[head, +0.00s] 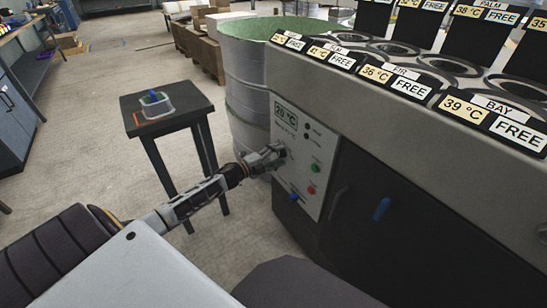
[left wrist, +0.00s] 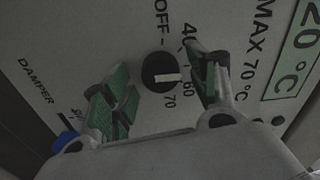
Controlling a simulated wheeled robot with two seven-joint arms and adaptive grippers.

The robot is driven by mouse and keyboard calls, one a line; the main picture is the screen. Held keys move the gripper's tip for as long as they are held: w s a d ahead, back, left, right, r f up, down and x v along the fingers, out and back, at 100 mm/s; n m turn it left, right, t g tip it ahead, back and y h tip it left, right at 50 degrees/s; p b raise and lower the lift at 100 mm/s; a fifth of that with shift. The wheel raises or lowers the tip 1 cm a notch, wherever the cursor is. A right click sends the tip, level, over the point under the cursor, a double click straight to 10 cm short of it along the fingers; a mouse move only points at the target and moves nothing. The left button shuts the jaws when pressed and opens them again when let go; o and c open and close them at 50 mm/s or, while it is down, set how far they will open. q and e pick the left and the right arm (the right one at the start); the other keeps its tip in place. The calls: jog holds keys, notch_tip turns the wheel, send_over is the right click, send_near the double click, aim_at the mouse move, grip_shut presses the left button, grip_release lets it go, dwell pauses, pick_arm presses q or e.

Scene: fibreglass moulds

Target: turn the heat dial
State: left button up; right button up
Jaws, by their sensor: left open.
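The heat dial (left wrist: 152,64) is a round black knob with a white mark. In the left wrist view it sits between my open left fingers (left wrist: 160,90), with a gap visible on each side. Its white mark points right, towards the 60 label. In the head view my left gripper (head: 272,157) is at the light control panel (head: 325,145) and largely hides the dial. The panel's green display (head: 287,113) reads 20 °C; part of it also shows in the left wrist view (left wrist: 301,52). My right gripper is not in view.
A blue damper knob (left wrist: 65,140) is near the left finger. Green (head: 315,168) and red (head: 311,190) buttons are on the panel. A small dark table (head: 190,108) holds a clear tub (head: 157,106). A drum (head: 243,80) stands behind. Labelled wells top the machine.

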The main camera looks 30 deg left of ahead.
pick_arm(q)
jog(key=shift+s, duration=0.15)
jog(key=v, duration=1.1)
jog(key=shift+s+a, duration=0.15)
jog(key=shift+s, duration=0.2)
dwell(0.4)
dwell(0.7)
